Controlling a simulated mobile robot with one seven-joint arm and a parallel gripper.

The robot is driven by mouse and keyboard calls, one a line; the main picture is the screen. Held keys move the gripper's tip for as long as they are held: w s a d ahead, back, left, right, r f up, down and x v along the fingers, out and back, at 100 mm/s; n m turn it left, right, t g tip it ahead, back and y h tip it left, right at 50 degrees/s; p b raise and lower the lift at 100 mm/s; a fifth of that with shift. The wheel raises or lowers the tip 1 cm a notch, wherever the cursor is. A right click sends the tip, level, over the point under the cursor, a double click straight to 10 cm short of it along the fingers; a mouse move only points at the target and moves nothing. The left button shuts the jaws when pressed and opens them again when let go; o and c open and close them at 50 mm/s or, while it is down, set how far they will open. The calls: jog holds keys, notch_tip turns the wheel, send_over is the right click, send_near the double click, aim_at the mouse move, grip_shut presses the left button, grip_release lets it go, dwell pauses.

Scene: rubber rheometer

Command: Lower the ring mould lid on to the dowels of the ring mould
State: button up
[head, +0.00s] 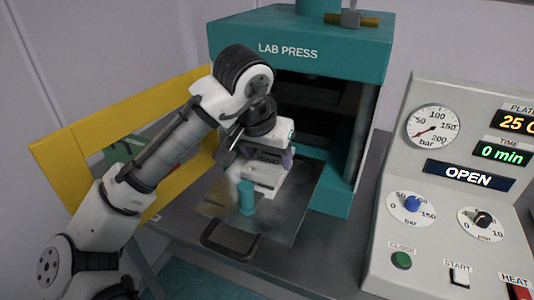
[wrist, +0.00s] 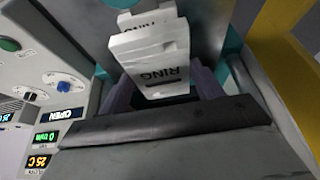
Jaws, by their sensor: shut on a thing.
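My gripper (head: 268,156) is shut on the ring mould lid (wrist: 150,58), a pale block with dark RING lettering that reads upside down in the wrist view. The purple fingers (wrist: 206,80) are on either side of the lid. The ring mould (head: 263,178), a white block, is below and just in front of the gripper in the head view. Part of it also shows beyond the lid in the wrist view (wrist: 146,18). The dowels and any gap between lid and mould cannot be made out.
A teal cylinder (head: 246,198) stands on the metal plate (head: 285,222) close to the mould. The lab press (head: 300,50) is open behind. A yellow frame (head: 75,160) is at left and the control panel (head: 440,225) at right. A dark handle (head: 230,242) is in front.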

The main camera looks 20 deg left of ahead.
jog(key=shift+f+b, duration=0.4)
jog(key=shift+f, duration=0.25)
dwell(0.4)
jog(key=o, duration=1.3)
jog(key=v, duration=1.4)
jog(key=shift+w+b, duration=0.1)
jog(key=shift+b, duration=0.3)
jog(key=shift+f, duration=0.1)
